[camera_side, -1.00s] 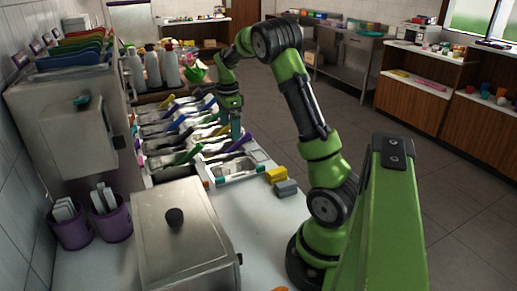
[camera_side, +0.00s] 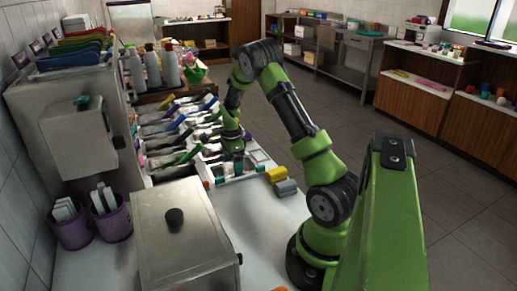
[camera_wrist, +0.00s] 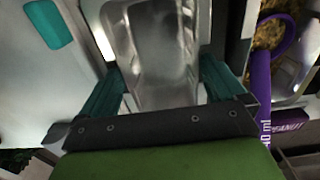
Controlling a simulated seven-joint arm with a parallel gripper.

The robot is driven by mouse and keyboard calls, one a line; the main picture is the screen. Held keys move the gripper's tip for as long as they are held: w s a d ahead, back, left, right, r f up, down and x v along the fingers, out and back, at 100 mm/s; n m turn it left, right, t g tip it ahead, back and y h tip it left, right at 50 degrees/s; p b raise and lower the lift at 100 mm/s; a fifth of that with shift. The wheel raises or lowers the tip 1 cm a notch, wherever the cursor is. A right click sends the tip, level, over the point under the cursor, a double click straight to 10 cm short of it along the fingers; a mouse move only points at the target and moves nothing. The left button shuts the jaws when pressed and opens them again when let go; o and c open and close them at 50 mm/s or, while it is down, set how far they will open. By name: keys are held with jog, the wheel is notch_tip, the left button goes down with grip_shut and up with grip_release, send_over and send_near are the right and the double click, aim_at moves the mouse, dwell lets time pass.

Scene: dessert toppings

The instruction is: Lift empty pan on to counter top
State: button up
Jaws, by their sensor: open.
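The empty pan (camera_wrist: 155,45) is a shiny metal container with a bare inside; it lies in the middle of the wrist view. In the side view the nearest pan (camera_side: 222,169) sits in the front of the topping row, partly hidden by my gripper (camera_side: 235,170). In the wrist view my gripper (camera_wrist: 162,85) has its teal fingers apart, one on each side of the pan's near end. I cannot tell whether they touch its walls. The pan is still down in the row.
A yellow block (camera_side: 277,174) and a grey block (camera_side: 286,187) lie on the counter (camera_side: 255,215). A lidded metal box (camera_side: 183,235) stands in front.

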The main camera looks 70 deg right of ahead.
jog(key=shift+f, duration=0.35)
jog(key=shift+c, duration=0.4)
jog(key=c, duration=0.7)
jog(key=shift+r, duration=0.15)
